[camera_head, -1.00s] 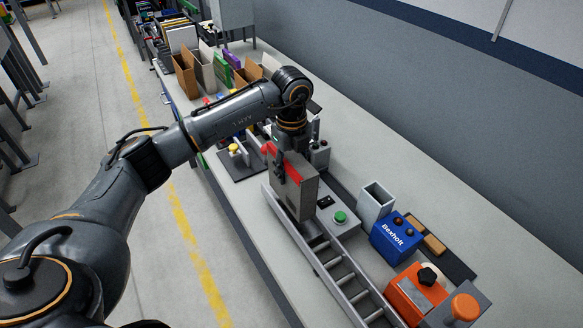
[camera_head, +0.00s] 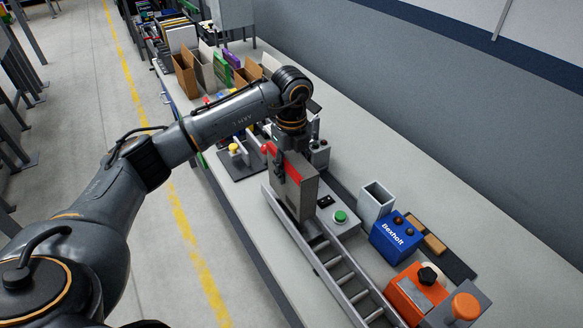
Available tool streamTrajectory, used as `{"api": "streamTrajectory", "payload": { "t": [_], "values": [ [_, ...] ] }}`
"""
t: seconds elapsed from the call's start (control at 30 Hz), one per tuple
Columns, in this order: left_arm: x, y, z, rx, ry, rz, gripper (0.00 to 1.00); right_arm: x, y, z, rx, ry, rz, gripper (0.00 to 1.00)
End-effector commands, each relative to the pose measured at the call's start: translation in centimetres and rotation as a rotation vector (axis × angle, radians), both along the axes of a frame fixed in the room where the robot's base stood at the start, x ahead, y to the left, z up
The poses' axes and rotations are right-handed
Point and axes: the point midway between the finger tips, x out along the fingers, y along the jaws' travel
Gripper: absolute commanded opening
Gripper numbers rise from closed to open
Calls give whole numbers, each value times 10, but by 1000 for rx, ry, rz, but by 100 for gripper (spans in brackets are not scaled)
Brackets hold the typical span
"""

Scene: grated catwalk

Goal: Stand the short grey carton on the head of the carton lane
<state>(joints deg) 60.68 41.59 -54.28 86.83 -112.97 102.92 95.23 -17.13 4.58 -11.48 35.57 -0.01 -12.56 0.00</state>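The short grey carton (camera_head: 304,198), with a red band near its top, is upright at the upper end of the carton lane (camera_head: 339,270), a metal track with crossbars. My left gripper (camera_head: 283,163) comes down from above, with a dark finger against the carton's near side. It appears shut on the carton; the far finger is hidden. The carton's foot is at or just over the lane's head; I cannot tell whether it touches. My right gripper is not in view.
Right of the lane are a green button (camera_head: 340,216), a grey open bin (camera_head: 375,204), a blue Bexholt box (camera_head: 396,238) and an orange box (camera_head: 416,292). A yellow button (camera_head: 234,148) is left of the carton. Open cartons (camera_head: 200,68) stand farther back. The bench along the wall is clear.

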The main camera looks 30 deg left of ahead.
Motion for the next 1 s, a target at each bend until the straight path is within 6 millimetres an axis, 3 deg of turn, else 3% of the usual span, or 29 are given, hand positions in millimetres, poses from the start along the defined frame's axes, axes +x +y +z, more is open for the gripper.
{"api": "streamTrajectory", "payload": {
  "t": [1.0],
  "values": [
    [0,0,-37,0,0,0,14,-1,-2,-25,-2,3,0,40]
  ]
}}
